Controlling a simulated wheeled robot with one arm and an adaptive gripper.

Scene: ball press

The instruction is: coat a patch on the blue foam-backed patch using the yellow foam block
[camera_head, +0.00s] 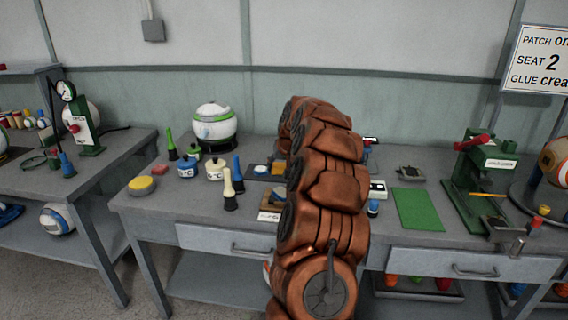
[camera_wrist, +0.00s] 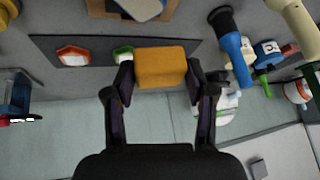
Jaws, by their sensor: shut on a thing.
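My gripper (camera_wrist: 160,80) is shut on the yellow foam block (camera_wrist: 160,66), which looks orange-yellow in the wrist view. The block is held between both fingertips, above or near a dark strip; its height over the strip is hard to judge. A pale patch with a bluish edge (camera_wrist: 142,7), which looks like the blue foam-backed patch, lies on a brown board (camera_wrist: 108,10) at the top edge of the wrist view, partly cut off. The block is apart from it in the picture.
The dark strip (camera_wrist: 48,46) carries an orange hexagonal piece (camera_wrist: 73,56) and a green one (camera_wrist: 123,55), partly covered. A green mat (camera_head: 417,209) lies right.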

